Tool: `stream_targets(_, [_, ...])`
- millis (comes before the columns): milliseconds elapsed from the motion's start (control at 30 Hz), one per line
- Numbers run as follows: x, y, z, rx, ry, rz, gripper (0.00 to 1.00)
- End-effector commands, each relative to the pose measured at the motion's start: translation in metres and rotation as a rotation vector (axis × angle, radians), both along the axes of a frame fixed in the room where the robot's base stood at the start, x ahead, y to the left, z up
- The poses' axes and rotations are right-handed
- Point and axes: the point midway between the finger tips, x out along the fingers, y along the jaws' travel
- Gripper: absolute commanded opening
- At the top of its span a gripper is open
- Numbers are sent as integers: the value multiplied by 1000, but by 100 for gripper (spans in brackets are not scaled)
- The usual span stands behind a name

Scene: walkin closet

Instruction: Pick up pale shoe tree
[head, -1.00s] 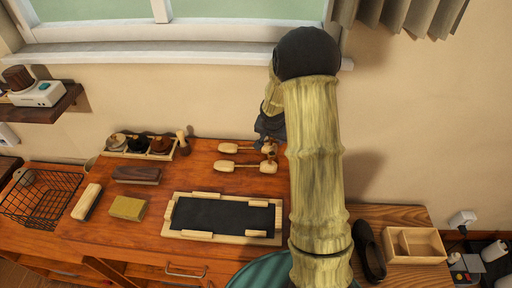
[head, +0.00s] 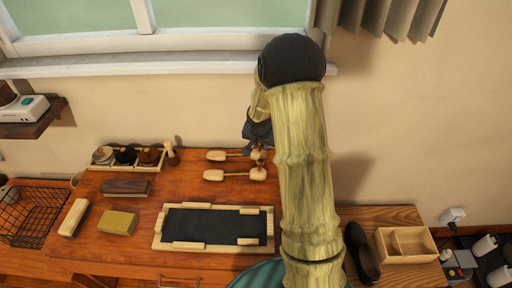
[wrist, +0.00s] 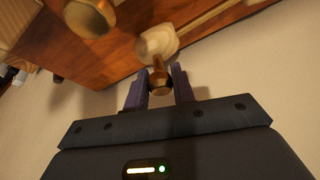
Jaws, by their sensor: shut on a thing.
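Two wooden shoe trees lie side by side on the desk in the head view, the far one (head: 217,155) and the near one (head: 214,174). My gripper (head: 257,133) is at their right ends, partly hidden behind my arm. In the wrist view my gripper (wrist: 158,73) is shut on a small brown knob, with the pale heel of a shoe tree (wrist: 158,40) just beyond it. This appears to be the far shoe tree. A second brassy-brown knob (wrist: 90,16) shows at upper left, outside the fingers.
A framed dark mat (head: 213,228) lies in front of the shoe trees. Brushes (head: 126,187), a yellow block (head: 118,222) and a jar rack (head: 128,158) are at left. The wall is close behind. A dark shoe (head: 361,252) and divided box (head: 406,246) stand at right.

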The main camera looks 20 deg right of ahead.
Motion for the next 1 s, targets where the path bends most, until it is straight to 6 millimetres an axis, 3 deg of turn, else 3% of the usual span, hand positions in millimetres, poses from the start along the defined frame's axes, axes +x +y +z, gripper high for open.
stream_targets(500, [1,-1,88,0,-5,-2,0])
stream_targets(1000, [0,0,95,0,-2,-1,0])
